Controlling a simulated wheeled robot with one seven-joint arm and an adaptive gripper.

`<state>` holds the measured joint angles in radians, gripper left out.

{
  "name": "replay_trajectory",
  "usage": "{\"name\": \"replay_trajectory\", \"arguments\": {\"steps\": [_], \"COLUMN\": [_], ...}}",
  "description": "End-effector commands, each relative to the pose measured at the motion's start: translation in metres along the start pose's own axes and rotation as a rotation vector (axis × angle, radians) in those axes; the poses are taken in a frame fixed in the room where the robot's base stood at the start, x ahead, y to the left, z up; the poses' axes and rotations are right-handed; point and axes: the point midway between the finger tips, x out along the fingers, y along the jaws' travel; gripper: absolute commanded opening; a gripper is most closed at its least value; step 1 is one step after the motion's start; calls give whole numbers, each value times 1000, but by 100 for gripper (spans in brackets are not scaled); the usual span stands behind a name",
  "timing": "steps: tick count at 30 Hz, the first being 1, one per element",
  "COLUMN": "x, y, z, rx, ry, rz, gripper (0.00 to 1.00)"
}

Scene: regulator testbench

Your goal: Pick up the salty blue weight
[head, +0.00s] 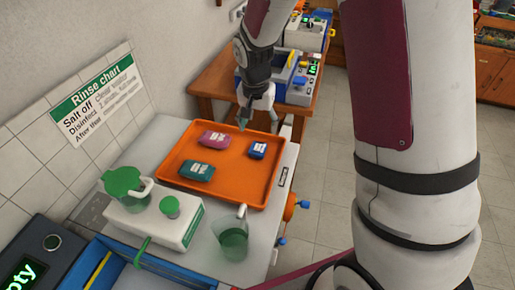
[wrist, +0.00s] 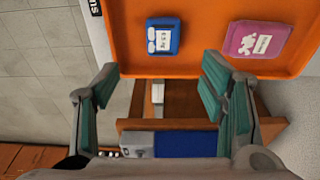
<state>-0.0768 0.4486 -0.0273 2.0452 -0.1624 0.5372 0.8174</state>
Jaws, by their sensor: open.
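The blue weight (head: 258,150) lies on the right part of the orange tray, a small block with a white label. It also shows in the wrist view (wrist: 163,37), near the tray's edge, beyond my fingertips. I cannot tell from its look whether it is salty. My gripper (head: 256,115) is above the far edge of the tray in the head view. Its two green-padded fingers stand wide apart and empty in the wrist view (wrist: 160,80). Nothing is between them at tray height, and the blue weight is apart from both.
The orange tray (head: 240,190) also holds a pink weight (head: 215,140) and a teal weight (head: 197,171). A white unit with green caps (head: 150,222) and a beaker of green liquid (head: 232,240) stand nearer. A wooden table with devices (head: 215,88) is behind. A rinse chart (head: 98,95) hangs left.

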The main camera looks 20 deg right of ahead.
Motion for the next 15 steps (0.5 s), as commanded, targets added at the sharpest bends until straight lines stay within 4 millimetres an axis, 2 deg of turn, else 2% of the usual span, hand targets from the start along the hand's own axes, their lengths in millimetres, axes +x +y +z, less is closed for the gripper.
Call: {"name": "replay_trajectory", "arguments": {"steps": [1,6,15], "x": [12,39,59], "y": [1,1,-1], "z": [1,1,2], "rx": [0,-1,0], "ry": [-4,-3,-2], "rz": [3,2,0], "gripper": [65,65,65]}}
